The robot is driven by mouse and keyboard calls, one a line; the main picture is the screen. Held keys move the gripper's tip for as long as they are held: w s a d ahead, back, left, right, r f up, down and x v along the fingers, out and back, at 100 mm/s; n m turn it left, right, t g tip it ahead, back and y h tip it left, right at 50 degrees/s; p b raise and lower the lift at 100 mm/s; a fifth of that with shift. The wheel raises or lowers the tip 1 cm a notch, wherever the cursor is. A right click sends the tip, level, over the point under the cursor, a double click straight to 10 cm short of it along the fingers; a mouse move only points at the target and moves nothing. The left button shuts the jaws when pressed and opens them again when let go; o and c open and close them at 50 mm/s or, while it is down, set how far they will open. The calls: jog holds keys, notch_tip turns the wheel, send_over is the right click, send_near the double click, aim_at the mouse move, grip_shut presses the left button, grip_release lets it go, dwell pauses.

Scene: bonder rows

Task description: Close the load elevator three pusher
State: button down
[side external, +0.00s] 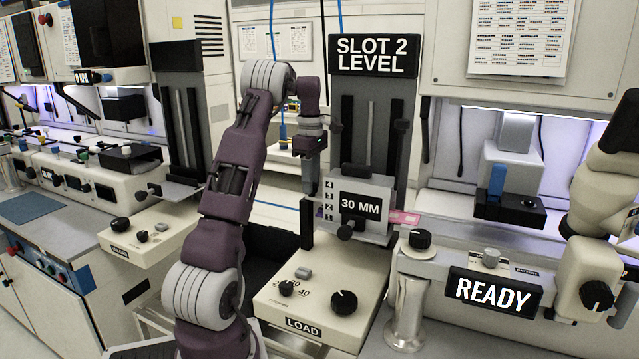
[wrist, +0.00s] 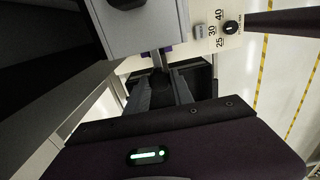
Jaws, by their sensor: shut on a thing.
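The load elevator (side external: 365,195) stands at the centre of the side external view, with a grey magazine marked with slot numbers and a "30 MM" plate. A small purple part (side external: 319,212), which looks like the pusher, shows at its left side; a purple bit also shows in the wrist view (wrist: 168,49). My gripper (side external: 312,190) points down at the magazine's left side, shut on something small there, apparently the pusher. In the wrist view my gripper (wrist: 158,62) reaches the magazine's edge; the grip itself is mostly hidden. A pink strip (side external: 405,218) sticks out to the right.
A "SLOT 2 LEVEL" sign (side external: 374,55) tops the elevator column. The "LOAD" panel (side external: 310,300) with knobs lies below. The bonder with a "READY" display (side external: 492,291) stands close on the right. Another elevator (side external: 180,120) stands behind on the left.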

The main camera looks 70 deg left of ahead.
jog(key=s+a, duration=0.3)
jog(key=shift+s+a, duration=0.2)
jog(key=shift+a, duration=0.05)
jog(key=c, duration=1.1)
grip_release()
jog(key=shift+d, duration=0.1)
jog(key=shift+r, duration=0.1)
notch_tip(320, 180, up, 7)
